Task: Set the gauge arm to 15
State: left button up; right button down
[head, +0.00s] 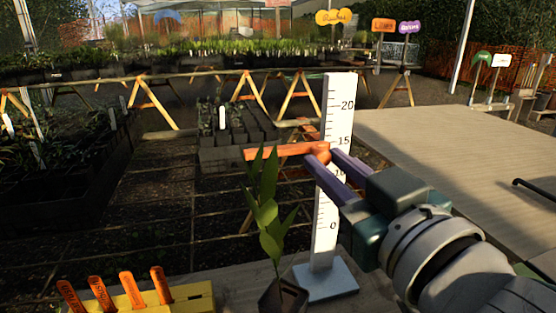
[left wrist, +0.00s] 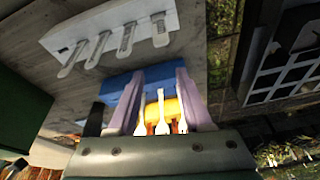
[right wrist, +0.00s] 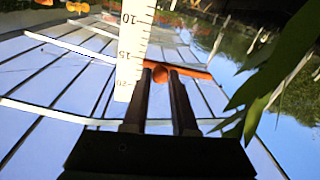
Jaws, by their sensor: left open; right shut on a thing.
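The gauge is a tall white scale (head: 333,115) with black marks up to 20, standing upright on a pale blue-white base (head: 325,281). Its orange arm (head: 285,151) points left, roughly level. In the head view it lies a little below the 15 mark. In the right wrist view the scale (right wrist: 137,35) looks upside down, and the orange arm (right wrist: 195,72) lies near 15, toward the 20 side. My right gripper (head: 322,158) is shut on the arm's orange knob at the scale. My left gripper (left wrist: 160,78) is open and shows only in the left wrist view.
A potted plant (head: 268,215) stands left of the gauge, its leaves close to the arm's left end. A yellow holder (head: 190,302) with orange labels is at front left. A white holder (left wrist: 110,28) with pale tags shows in the left wrist view.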

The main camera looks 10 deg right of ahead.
jog(key=shift+r+p, duration=0.3)
jog(key=shift+p, duration=0.15)
jog(key=shift+f, duration=0.1)
jog(key=c, duration=0.7)
grip_release()
jog(key=s+d, duration=0.1)
jog(key=s, duration=0.9)
jog(key=shift+w+d, duration=0.1)
